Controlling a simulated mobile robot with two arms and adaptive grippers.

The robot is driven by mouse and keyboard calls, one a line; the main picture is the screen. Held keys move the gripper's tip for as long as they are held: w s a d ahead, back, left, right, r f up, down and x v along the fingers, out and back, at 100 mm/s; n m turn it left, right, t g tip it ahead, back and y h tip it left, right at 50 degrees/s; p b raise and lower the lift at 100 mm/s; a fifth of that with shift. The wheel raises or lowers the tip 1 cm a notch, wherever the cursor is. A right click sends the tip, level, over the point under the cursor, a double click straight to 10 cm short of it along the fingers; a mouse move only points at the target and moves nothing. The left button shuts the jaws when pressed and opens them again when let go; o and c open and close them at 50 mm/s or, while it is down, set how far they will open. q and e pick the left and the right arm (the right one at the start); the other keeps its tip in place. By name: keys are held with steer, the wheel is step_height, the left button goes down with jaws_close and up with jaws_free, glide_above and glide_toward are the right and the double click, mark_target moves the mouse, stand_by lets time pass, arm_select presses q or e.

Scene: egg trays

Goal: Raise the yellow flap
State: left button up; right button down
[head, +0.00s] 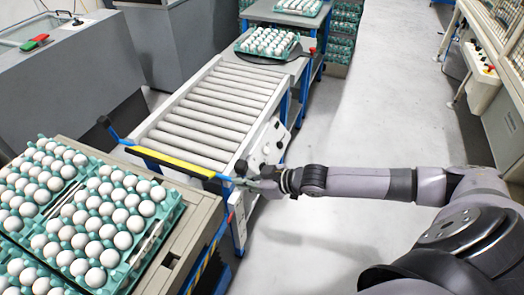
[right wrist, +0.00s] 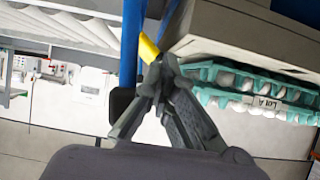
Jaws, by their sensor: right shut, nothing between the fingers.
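The yellow flap (head: 170,160) is a narrow bar across the near end of the roller conveyor, with blue parts at both ends. A blue arm with a black end sticks up at its left end. My right gripper (head: 243,182) is at the flap's right end, beside the blue part there. In the right wrist view its fingers (right wrist: 158,68) are shut, with the tips by a yellow end piece (right wrist: 148,48) of the flap. I cannot tell whether they touch it. My left gripper is not in view.
The roller conveyor (head: 212,108) is empty. Stacked egg trays (head: 155,238) stand at the near left. Another egg tray (head: 247,57) sits beyond the rollers. A white control box (head: 270,146) is on the conveyor's right side. The floor (head: 360,110) to the right is clear.

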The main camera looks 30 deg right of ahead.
steer(key=w+d+b, duration=0.2)
steer(key=w+d, duration=0.1)
steer(key=d, duration=0.2)
steer(key=shift+w, duration=0.35)
steer(key=s+d+p, duration=0.3)
steer(key=s+d, duration=0.1)
steer(key=s, duration=0.5)
steer(key=shift+d, duration=0.15)
steer(key=shift+f, duration=0.15)
stand_by(0.5)
